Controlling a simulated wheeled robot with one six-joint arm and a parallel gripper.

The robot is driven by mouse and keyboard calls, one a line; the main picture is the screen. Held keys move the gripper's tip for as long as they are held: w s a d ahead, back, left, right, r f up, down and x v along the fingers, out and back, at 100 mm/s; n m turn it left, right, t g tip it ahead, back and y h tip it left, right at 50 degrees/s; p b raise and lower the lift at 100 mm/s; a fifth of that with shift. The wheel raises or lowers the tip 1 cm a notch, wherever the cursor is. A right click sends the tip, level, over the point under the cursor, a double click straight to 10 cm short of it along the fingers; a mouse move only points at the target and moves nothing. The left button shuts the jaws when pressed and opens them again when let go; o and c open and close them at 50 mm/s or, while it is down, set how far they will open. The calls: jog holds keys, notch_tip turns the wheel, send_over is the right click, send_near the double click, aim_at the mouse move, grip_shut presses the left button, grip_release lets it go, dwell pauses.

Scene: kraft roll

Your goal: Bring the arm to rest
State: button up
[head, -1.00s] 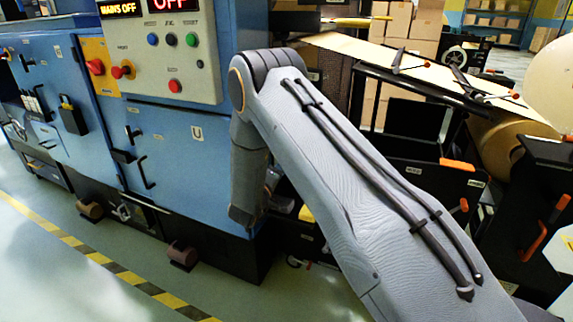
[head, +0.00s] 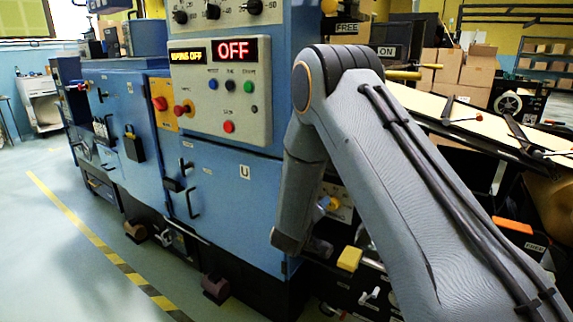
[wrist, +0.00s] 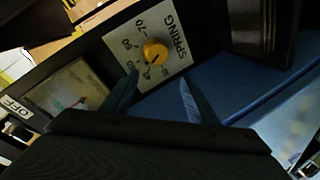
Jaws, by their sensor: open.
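My arm reaches across the right half of the head view, bent at its elbow, with its far end hanging down in front of the blue machine (head: 230,195). My gripper shows in the wrist view (wrist: 160,90), with its two dark fingers apart and nothing seen between them. Beyond the fingertips is a plate marked SPRING with a yellow knob (wrist: 155,52). I cannot tell whether a finger touches the plate. In the head view my gripper's fingers are mostly hidden behind my arm.
The control panel (head: 222,90) has a lit OFF display and several coloured buttons. A yellow block (head: 349,258) is close to my wrist. Brown paper (head: 450,112) and cartons (head: 470,65) are at right. The floor at left is clear, with a striped line (head: 130,275).

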jog(key=s+r+m+g+y+p, duration=0.1)
jog(key=s+r+g+y+p, duration=0.15)
jog(key=s+r, duration=0.4)
jog(key=s+r+m+g+y+p, duration=0.1)
jog(key=s+r+g+y+p, duration=0.2)
jog(key=s, duration=0.7)
jog(key=s+d+r+m+g+p, duration=0.1)
jog(key=s+g, duration=0.3)
jog(key=s, duration=0.9)
jog(key=s+d+r+m+g+y+p, duration=0.1)
jog(key=s+d+r+g, duration=0.3)
jog(key=s, duration=1)
jog(key=shift+s+d+r+m+p, duration=0.25)
jog(key=shift+s+r+m+p, duration=0.05)
jog(key=shift+m, duration=0.4)
